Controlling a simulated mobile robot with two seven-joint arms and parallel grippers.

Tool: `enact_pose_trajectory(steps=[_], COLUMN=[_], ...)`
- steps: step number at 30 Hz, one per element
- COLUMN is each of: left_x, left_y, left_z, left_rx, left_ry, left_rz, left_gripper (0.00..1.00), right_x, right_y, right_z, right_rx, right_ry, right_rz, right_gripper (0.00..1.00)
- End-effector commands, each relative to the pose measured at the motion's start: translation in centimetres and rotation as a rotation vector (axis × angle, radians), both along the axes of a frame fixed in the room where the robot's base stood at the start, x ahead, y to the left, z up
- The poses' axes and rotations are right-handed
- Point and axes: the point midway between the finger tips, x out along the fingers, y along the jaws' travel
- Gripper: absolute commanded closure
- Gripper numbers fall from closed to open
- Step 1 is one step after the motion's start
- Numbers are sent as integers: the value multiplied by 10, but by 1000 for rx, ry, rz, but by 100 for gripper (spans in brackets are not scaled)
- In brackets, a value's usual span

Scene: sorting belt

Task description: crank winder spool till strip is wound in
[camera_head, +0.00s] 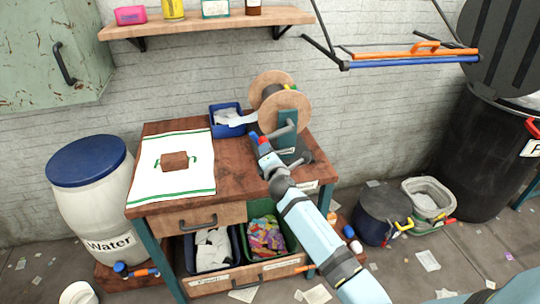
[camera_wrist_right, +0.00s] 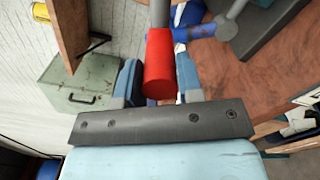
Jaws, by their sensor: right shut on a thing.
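The winder spool (camera_head: 284,112) has two round wooden flanges on a teal stand (camera_head: 287,130) at the back right of the wooden table. A pale strip (camera_head: 243,121) runs from the spool's lower left toward a blue tray (camera_head: 219,107) holding white pieces. My right gripper (camera_head: 260,142) is shut around the red crank handle (camera_wrist_right: 158,68), which sits between its blue fingers in the right wrist view (camera_wrist_right: 160,85). The grey crank arm (camera_head: 287,128) shows in front of the stand. The strip's far end is hard to make out. My left gripper is not in view.
A white cloth (camera_head: 150,185) with a brown block (camera_head: 174,160) lies on the table's left. The shelf (camera_head: 205,25) is above. A water barrel (camera_head: 90,185) stands left; a dark pot (camera_head: 378,225) and bins stand right. Bins fill the open lower drawer (camera_head: 230,282).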

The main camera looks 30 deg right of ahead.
Motion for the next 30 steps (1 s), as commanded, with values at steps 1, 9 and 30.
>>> enact_pose_trajectory(steps=[1, 9, 30], left_x=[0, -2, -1], left_y=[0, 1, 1], left_z=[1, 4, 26], left_rx=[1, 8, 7], left_ry=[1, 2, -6], left_rz=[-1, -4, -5], left_gripper=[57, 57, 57], right_x=[0, 1, 1], right_y=[1, 4, 3], right_z=[3, 18, 55], right_rx=[25, 156, 495], right_ry=[-5, -37, -119], right_rz=[0, 0, 0], right_gripper=[100, 100, 100])
